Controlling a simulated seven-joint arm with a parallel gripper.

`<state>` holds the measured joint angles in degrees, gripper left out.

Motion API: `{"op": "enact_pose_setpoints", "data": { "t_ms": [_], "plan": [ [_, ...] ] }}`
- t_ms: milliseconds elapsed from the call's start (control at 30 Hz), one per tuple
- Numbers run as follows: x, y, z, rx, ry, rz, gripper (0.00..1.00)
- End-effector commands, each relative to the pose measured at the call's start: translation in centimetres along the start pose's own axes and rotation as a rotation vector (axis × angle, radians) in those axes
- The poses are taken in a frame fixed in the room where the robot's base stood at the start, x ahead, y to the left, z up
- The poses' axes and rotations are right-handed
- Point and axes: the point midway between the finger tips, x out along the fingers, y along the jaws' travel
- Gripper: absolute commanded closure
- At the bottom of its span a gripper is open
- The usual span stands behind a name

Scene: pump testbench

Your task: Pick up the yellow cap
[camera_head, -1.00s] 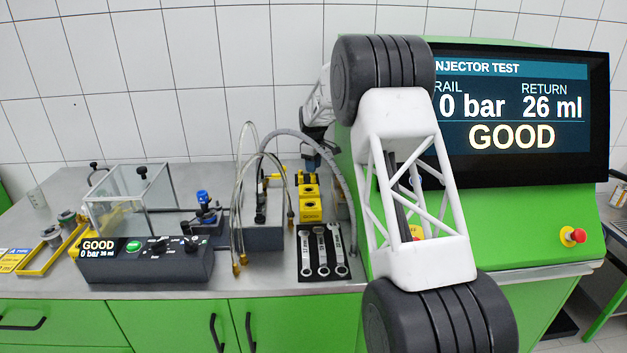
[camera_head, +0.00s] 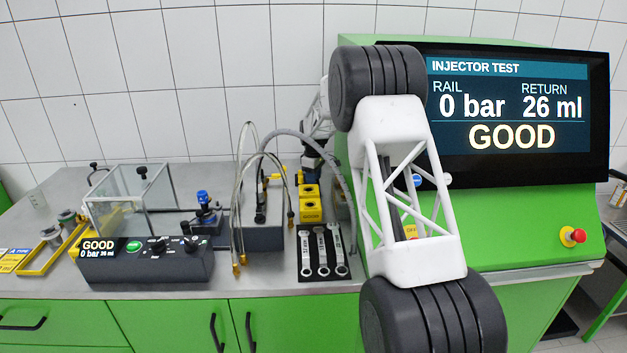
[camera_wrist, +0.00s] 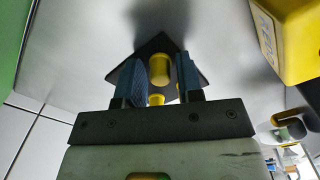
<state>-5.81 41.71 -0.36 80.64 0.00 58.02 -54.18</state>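In the wrist view the yellow cap (camera_wrist: 159,69) shows between the two blue fingers of my gripper (camera_wrist: 160,64), above a dark square plate (camera_wrist: 158,44). The fingers are open, with a visible gap between the cap and the right finger. I cannot tell how deep the cap lies between them. A smaller yellow part (camera_wrist: 156,100) shows nearer the gripper's palm. In the head view my gripper is small and partly hidden behind my arm, near the yellow blocks (camera_head: 311,208). I cannot make out the cap clearly there.
A yellow block (camera_wrist: 295,40) stands at the upper right in the wrist view. In the head view, a grey box with hoses (camera_head: 263,236) is left of the yellow blocks, and a black mat with wrenches (camera_head: 322,272) lies in front. The test screen (camera_head: 500,170) is to the right.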

Motion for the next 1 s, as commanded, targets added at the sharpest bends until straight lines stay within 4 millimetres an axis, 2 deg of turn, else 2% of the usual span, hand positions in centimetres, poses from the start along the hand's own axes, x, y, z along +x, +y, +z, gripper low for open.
{"op": "enact_pose_setpoints", "data": {
  "t_ms": [133, 333, 367, 767, 1000],
  "plan": [
    [0.0, 0.0, 0.0, 0.0, 0.0, 0.0, 0.68],
    [0.0, 0.0, 0.0, 0.0, 0.0, 0.0, 0.99],
    [0.0, 0.0, 0.0, 0.0, 0.0, 0.0, 1.0],
    [-0.3, -0.1, -0.1, 0.0, 0.0, 0.0, 1.0],
    [-2.1, -0.1, -0.4, 0.0, 0.002, 0.003, 1.0]
  ]
}}
